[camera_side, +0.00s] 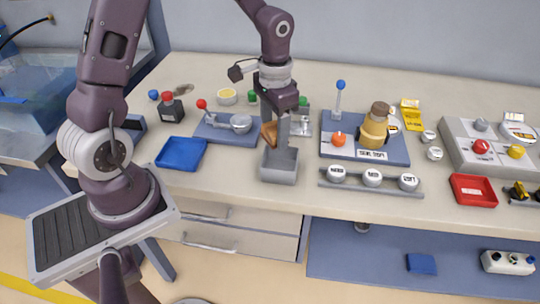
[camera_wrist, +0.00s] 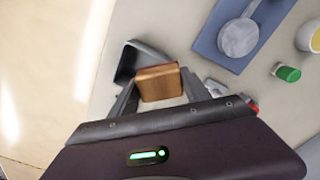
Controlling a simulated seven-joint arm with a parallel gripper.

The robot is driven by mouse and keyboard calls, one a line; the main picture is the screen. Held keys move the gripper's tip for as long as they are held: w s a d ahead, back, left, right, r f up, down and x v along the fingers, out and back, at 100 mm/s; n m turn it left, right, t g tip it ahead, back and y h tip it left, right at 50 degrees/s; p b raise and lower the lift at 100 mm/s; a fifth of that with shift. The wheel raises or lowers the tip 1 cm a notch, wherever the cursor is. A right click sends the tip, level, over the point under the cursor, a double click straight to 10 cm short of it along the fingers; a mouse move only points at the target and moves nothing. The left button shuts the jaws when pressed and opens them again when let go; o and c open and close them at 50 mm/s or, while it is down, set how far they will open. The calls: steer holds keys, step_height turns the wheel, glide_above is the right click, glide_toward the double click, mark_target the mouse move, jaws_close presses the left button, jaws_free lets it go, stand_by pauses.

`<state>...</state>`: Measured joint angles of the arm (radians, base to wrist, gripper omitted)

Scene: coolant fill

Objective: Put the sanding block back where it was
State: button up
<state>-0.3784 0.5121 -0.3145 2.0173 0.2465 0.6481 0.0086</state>
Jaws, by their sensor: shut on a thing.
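The sanding block is a brown, wood-coloured block (camera_wrist: 159,83), held between the two fingers of my gripper (camera_wrist: 158,92) in the wrist view. In the side view the block (camera_side: 269,133) shows as a brown patch at my gripper (camera_side: 280,135), partly hidden by a finger. My gripper is shut on it. A grey open-topped bin (camera_side: 279,170) stands just below and in front of the gripper. In the wrist view the bin (camera_wrist: 127,62) shows just beyond the block. I cannot tell the exact height of the block above the table.
A blue board with a lever and round metal part (camera_side: 235,128) lies left of the gripper. A blue tray (camera_side: 181,153) is farther left. A rail with several white-capped knobs (camera_side: 371,182) and a blue board with a brown-yellow bottle (camera_side: 374,130) stand to the right. A red tray (camera_side: 473,189) is far right.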

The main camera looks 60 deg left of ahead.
steer(key=s+a+r+m, duration=0.2)
steer(key=s+a+m, duration=0.25)
steer(key=m, duration=2.05)
glide_above(227, 161)
steer(key=shift+r, duration=0.35)
step_height(227, 161, down, 10)
steer(key=shift+r, duration=0.2)
steer(key=shift+f, duration=0.4)
